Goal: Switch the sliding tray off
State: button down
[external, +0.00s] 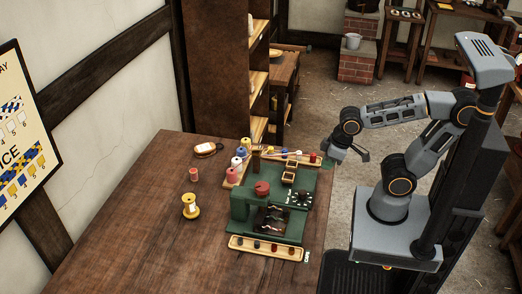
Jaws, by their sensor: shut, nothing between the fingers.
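A green machine (241,211) stands on the brown wooden table (140,220), with a red round knob on top and a dark panel with small controls at its right. A long pale wooden tray (236,242) with several dark and red round pieces lies along its near side. Another narrow wooden tray lies along its far side (283,154). I cannot tell which part is the sliding tray, or how its switch is set.
Several coloured thread spools (240,153) stand at the machine's far left. A yellow spool (190,206), a small red spool (194,174) and a brush-like thing (205,149) lie left of it. A tall wooden shelf (213,70) stands behind. The table's left part is clear.

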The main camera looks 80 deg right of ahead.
jog(key=c, duration=1.6)
grip_release()
jog(key=shift+d+r+m, duration=0.3)
jog(key=shift+d+r, duration=0.35)
jog(key=shift+d, duration=0.15)
jog(key=shift+o, duration=1.6)
jog(key=shift+f, duration=0.4)
jog(key=o, duration=0.3)
jog(key=shift+n+g, duration=0.3)
jog(key=shift+n, duration=0.1)
jog(key=f+b, duration=0.1)
jog(key=w+a+f+b, duration=0.1)
jog(key=f+b, duration=0.1)
jog(key=w+a+f+b, duration=0.1)
jog(key=shift+w+f, duration=0.2)
jog(key=shift+f, duration=0.05)
jog(key=n+y+b, duration=0.1)
jog(key=n+y, duration=0.2)
jog(key=n, duration=0.5)
send_near(286, 210)
jog(key=b+x, duration=0.1)
jog(key=x, duration=0.7)
jog(key=shift+f+b, duration=0.4)
jog(key=shift+c, duration=0.2)
grip_shut()
